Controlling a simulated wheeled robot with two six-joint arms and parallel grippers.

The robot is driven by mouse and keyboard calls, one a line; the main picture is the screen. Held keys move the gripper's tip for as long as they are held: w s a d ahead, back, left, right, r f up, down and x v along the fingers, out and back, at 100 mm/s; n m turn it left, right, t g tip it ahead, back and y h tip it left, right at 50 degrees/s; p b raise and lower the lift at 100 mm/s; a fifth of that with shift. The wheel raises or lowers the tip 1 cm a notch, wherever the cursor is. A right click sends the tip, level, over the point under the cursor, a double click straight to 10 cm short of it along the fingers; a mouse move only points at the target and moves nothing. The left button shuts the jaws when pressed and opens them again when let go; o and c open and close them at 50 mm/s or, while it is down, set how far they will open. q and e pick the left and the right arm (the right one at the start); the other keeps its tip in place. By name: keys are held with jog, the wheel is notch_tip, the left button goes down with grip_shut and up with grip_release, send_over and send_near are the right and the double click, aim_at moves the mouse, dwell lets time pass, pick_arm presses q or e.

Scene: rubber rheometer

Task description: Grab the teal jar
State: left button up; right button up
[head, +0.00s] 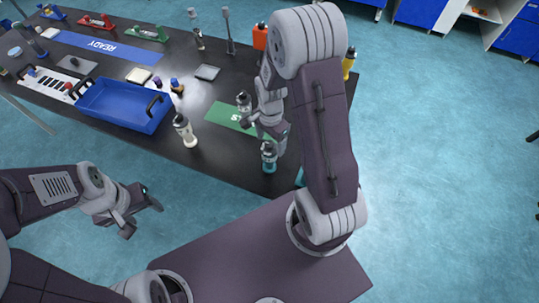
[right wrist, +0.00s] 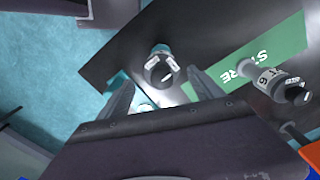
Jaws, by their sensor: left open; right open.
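The teal jar (head: 269,158) with a dark cap stands upright near the table's front right edge. In the right wrist view I see it mostly from above, its black cap (right wrist: 160,70) lying between the lines of the two fingers. My right gripper (head: 266,132) is open, above and close to the jar; I see no contact. Its spread fingers also show in the right wrist view (right wrist: 158,88). My left gripper (head: 143,208) is open and empty, off the table's front edge at the left.
A grey-white bottle (head: 244,103) stands by the green mat (head: 224,113), near my right gripper. A cream bottle (head: 185,131) and a blue tray (head: 124,122) are further left. Another teal object (head: 300,177) is partly hidden behind my right arm.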

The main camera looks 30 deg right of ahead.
aim_at(270, 152)
jog(key=f+p, duration=0.1)
jog(key=f, duration=0.6)
jog(key=shift+w+f, duration=0.15)
jog(key=shift+w, duration=0.05)
jog(key=c, duration=1.5)
